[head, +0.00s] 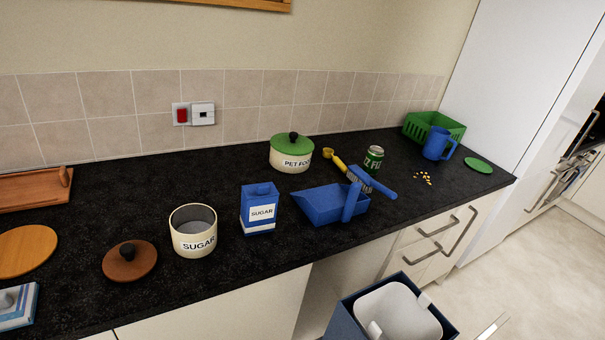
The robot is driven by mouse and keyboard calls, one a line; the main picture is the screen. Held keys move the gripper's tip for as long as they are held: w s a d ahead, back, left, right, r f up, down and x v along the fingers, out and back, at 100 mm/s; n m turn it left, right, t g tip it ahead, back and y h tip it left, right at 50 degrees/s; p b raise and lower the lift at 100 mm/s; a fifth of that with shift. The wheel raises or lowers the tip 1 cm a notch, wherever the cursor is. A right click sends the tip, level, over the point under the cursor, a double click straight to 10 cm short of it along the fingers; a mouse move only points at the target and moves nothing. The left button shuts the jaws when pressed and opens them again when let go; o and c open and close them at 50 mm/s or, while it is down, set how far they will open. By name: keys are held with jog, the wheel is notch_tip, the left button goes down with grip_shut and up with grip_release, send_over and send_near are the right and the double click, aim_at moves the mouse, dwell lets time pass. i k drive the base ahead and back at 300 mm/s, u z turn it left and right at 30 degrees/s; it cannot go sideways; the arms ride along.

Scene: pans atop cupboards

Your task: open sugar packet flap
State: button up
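The sugar packet (259,221) is a blue upright carton with a white SUGAR label, standing on the black worktop near its front edge. Its top face shows a small raised part, but it is too small to tell how the flap lies. A cream SUGAR canister (194,240) stands open just left of the packet, with pale contents inside. A brown lid with a dark knob (130,263) lies left of the canister. My gripper is not in view.
A blue dustpan (325,206) and brush (372,182) lie right of the packet. Behind stand a green-lidded pet food pot (290,158) and a green can (374,159). A blue bin with a white liner (399,309) stands below. The worktop (110,205) behind the canister is clear.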

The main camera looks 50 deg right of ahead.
aim_at(267, 189)
jog(key=z, duration=0.6)
jog(key=i, duration=1.5)
jog(key=z, duration=0.35)
jog(key=k, duration=0.85)
jog(key=z, duration=0.2)
jog(key=i, duration=0.9)
jog(key=u, duration=0.1)
